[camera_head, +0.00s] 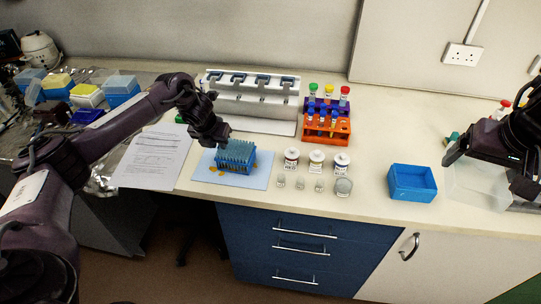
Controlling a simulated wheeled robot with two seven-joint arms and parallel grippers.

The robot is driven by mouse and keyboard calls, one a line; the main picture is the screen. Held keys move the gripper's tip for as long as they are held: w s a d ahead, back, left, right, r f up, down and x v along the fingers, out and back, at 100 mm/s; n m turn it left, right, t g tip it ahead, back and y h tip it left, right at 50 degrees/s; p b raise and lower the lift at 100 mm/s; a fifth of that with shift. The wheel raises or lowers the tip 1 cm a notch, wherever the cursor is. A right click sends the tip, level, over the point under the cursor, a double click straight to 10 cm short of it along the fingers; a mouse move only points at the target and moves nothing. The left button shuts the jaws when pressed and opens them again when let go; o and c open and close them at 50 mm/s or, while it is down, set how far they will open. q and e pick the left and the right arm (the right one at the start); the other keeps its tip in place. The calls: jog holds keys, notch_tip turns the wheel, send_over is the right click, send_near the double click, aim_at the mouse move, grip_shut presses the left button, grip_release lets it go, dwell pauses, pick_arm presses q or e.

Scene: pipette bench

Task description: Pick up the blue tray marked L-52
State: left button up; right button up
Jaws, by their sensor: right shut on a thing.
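An empty, open-topped blue tray (412,184) sits on the bench right of centre, near the front edge. No L-52 marking is legible on it at this size. My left gripper (222,143) points down at the upper left edge of a blue rack (236,156) of tips on a pale blue mat (212,178). I cannot tell whether its fingers touch the rack or are open. My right gripper (484,168) is at the right, shut on the translucent box (477,190); the arm hides part of the box. Neither gripper is at the blue tray.
Small jars (316,158) and vials stand between rack and tray. An orange tube rack (327,130) and a white pipette stand (250,100) are behind. Paper sheets (152,160) lie left. Tip boxes (88,95) crowd the far left. Bench behind the blue tray is clear.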

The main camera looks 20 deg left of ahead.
pick_arm(q)
grip_shut()
